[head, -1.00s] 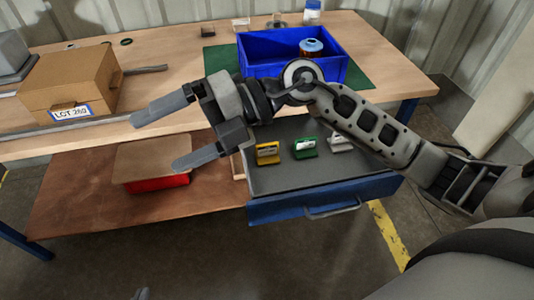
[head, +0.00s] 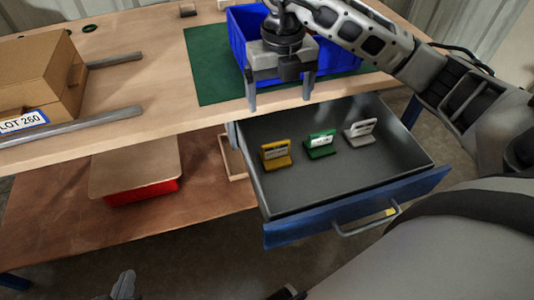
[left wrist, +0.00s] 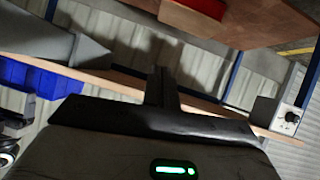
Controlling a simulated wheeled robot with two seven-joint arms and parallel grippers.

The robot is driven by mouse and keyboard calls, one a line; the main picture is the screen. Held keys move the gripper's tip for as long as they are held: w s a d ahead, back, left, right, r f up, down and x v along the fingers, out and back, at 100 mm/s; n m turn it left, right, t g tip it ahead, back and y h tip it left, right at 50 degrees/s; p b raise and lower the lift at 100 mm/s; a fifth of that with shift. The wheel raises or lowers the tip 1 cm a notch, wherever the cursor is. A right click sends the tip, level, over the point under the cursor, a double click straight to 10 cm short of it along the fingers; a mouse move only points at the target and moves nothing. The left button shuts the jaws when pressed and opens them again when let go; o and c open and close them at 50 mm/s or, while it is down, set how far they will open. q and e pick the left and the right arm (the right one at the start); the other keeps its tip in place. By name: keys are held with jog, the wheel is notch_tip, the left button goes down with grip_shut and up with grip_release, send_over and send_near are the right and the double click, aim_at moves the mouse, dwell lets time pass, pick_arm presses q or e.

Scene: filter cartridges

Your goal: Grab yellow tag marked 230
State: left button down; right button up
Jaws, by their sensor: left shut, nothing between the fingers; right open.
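The yellow tag (head: 275,155) stands on the floor of the open drawer (head: 345,185), at the left of a row of tags. My right gripper (head: 280,103) is open and empty, fingers pointing down, by the table's front edge and above and behind the yellow tag in the head view. My left gripper (head: 124,285) is low at the bottom left of the head view, away from the drawer. It is shut and empty; its fingers also show in the left wrist view (left wrist: 161,88).
A green tag (head: 320,144) and a grey-white tag (head: 359,133) stand right of the yellow one. A blue bin (head: 240,45) sits on a green mat (head: 210,75). A box marked LOT 260 (head: 35,80) is at left. A red box with a tan top (head: 140,190) sits on the lower shelf.

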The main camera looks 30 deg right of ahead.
aim_at(276, 143)
jog(key=f, duration=0.5)
jog(key=f+b, duration=0.1)
jog(key=f, duration=1.1)
jog(key=shift+w+a, duration=0.1)
jog(key=shift+w, duration=0.15)
jog(key=c, duration=1.1)
